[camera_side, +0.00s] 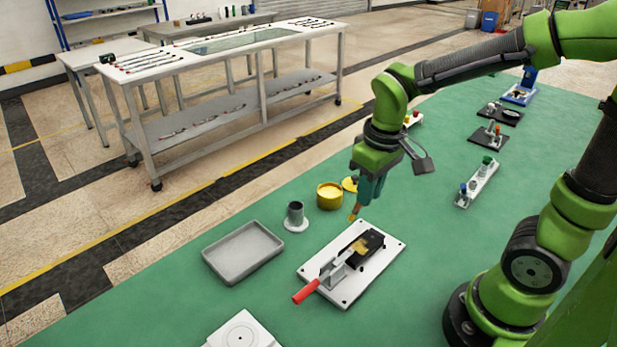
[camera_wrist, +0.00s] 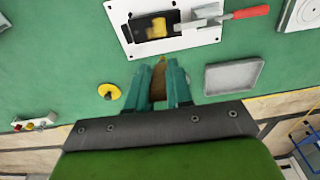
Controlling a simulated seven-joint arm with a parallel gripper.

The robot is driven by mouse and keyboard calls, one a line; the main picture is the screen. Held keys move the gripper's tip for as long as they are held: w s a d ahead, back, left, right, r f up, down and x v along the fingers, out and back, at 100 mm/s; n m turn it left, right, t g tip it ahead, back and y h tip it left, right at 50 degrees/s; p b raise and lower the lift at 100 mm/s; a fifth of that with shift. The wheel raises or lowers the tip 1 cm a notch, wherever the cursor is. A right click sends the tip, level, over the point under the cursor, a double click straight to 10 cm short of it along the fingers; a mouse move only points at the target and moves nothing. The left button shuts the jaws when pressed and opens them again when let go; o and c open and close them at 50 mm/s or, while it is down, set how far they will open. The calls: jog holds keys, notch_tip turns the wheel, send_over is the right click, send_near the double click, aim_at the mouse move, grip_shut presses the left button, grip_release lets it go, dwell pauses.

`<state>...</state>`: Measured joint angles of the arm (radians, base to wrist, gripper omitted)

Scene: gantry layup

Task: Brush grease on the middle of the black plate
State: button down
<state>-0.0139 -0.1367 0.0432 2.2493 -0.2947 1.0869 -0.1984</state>
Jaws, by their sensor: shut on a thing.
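The black plate (camera_side: 372,238) lies on a white base plate (camera_side: 334,299), under a toggle clamp with a red handle (camera_side: 306,292). A yellow grease patch (camera_side: 358,249) covers part of its middle. The black plate also shows in the wrist view (camera_wrist: 141,28), with the yellow patch (camera_wrist: 157,28). My gripper (camera_side: 368,192) is shut on a brush (camera_wrist: 158,82), whose yellow tip (camera_side: 352,216) points down. The brush tip is near the base plate's far edge, apart from the black plate. A yellow pot (camera_side: 329,199) stands left of my gripper, with yellow contents.
A yellow lid (camera_side: 349,183) lies behind the pot. A grey cup on a flange (camera_side: 295,216) and a grey tray (camera_side: 243,276) stand to the left. Several small fixtures (camera_side: 478,184) are at the right. Green mat (camera_side: 190,290) is free around the base plate.

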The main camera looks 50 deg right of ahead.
jog(key=shift+s+f, duration=2.75)
jog(key=shift+f, duration=0.1)
jog(key=shift+w+d, duration=0.65)
jog(key=shift+w, duration=1.95)
jog(key=shift+s, duration=2.65)
jog(key=shift+w, duration=2.85)
notch_tip(320, 180, up, 8)
